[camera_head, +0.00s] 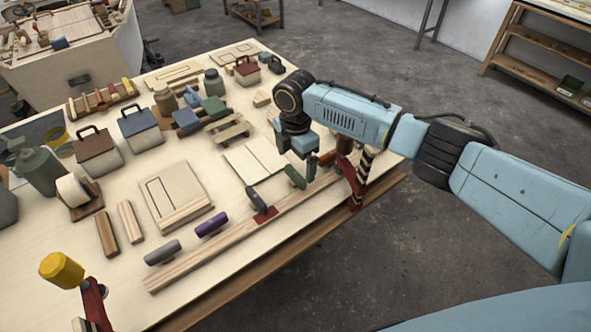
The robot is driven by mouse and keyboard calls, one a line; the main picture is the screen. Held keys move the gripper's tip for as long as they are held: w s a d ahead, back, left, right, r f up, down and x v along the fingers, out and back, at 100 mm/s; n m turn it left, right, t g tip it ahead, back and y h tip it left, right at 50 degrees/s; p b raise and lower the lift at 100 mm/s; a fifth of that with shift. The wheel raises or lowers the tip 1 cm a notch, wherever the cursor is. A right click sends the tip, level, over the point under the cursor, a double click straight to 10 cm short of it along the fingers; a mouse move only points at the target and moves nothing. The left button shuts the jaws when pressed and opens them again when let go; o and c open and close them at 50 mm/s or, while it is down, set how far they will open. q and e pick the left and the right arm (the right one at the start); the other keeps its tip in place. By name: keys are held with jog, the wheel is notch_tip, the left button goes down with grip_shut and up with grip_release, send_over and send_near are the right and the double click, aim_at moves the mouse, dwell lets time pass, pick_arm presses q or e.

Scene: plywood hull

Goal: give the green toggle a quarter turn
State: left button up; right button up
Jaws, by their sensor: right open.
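A row of toggles stands along the long wooden rail (232,238) near the table's front edge. The green toggle (295,178) is a small dark green bar in the right half of this row, lying slanted. My right gripper (304,155) points down just above and behind it, close to it. I cannot tell if they touch. The gripper is open with nothing seen between its fingers; the fingertips are small and partly hidden. Another dark green upright piece (311,169) shows just right of the toggle. My left gripper is out of view.
A red clamp (355,190) stands at the rail's right end. A yellow-handled clamp (62,270) rises at the front left.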

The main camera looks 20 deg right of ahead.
aim_at(295, 173)
jog(key=shift+f, duration=2.25)
jog(key=shift+c, duration=0.2)
jog(key=c, duration=0.9)
